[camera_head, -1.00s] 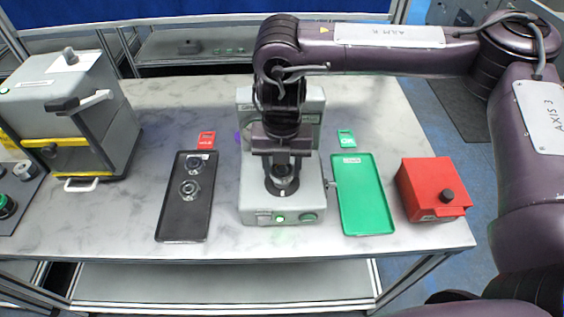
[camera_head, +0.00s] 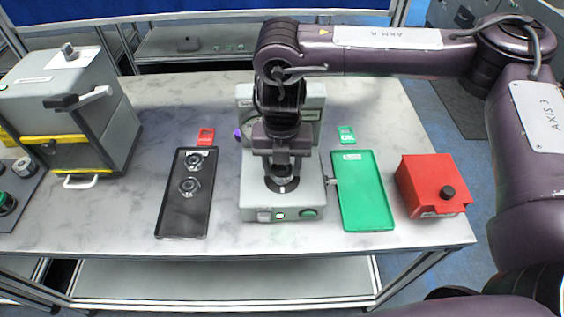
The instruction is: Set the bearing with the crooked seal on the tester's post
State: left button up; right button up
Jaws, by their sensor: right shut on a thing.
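The grey tester (camera_head: 254,198) stands in the middle of the table, with a dial behind my arm. My right gripper (camera_head: 281,172) points straight down over the tester's base. It is shut on a dark ring-shaped bearing (camera_head: 282,184), low at the post's place. The post is hidden, and I cannot tell whether the bearing is seated on it. Two more bearings, a rear one (camera_head: 194,161) and a front one (camera_head: 189,187), lie in the black tray (camera_head: 182,222). The held bearing's seal is too small to judge. My left gripper is out of view.
A red tag (camera_head: 206,135) lies behind the black tray. The green tray (camera_head: 363,205) right of the tester is empty, with a green OK tag (camera_head: 347,135) behind it. A red box (camera_head: 431,187) is at the right; a grey machine (camera_head: 70,115) stands left.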

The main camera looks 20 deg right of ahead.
jog(key=shift+f, duration=0.1)
dwell(0.6)
jog(key=o, duration=1.5)
notch_tip(320, 180, up, 8)
jog(key=p, duration=0.8)
jog(key=shift+f, duration=0.25)
